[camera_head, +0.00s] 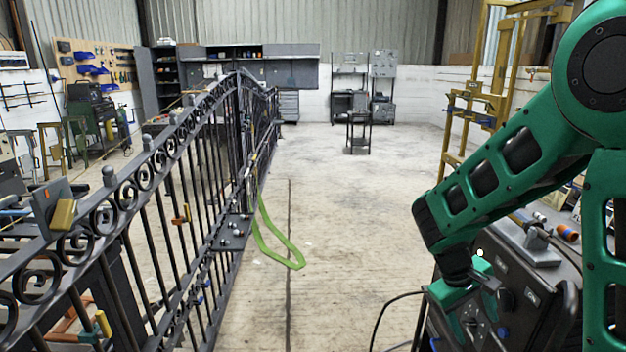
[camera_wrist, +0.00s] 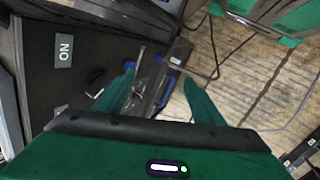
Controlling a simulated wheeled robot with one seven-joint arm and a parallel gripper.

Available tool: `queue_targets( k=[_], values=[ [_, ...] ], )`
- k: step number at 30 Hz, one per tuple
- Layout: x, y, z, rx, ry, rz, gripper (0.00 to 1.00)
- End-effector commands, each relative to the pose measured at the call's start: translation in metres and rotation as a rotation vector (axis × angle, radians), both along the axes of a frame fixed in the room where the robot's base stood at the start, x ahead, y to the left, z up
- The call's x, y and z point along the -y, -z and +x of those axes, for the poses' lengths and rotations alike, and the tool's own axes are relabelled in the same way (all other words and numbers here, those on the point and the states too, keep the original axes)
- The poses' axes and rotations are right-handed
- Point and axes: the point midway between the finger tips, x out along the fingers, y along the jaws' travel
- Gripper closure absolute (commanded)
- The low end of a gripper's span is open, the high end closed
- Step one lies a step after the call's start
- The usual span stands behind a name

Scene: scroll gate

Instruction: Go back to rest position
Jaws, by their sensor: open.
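My green arm reaches in from the right of the head view, bent at the elbow, with its forearm sloping down to the left. Its wrist end is low at the bottom right, beside a dark case with a cable. My gripper (camera_wrist: 160,76) shows in the wrist view with its two green fingers spread apart. I see nothing held between them.
A black scroll gate (camera_head: 170,200) runs along the left, with a green loop (camera_head: 280,253) hanging from it. A yellow frame (camera_head: 459,120) stands at the right behind my arm. A dark cart (camera_head: 358,125) stands at the back. The middle floor is clear.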

Motion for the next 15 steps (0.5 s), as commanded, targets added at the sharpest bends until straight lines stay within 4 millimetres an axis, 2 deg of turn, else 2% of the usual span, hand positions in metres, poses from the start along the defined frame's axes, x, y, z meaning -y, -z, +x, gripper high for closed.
queue_targets(
  k=[15],
  values=[
    [-0.041,-0.084,-0.039,0.338,0.125,0.392,0.38]
  ],
)
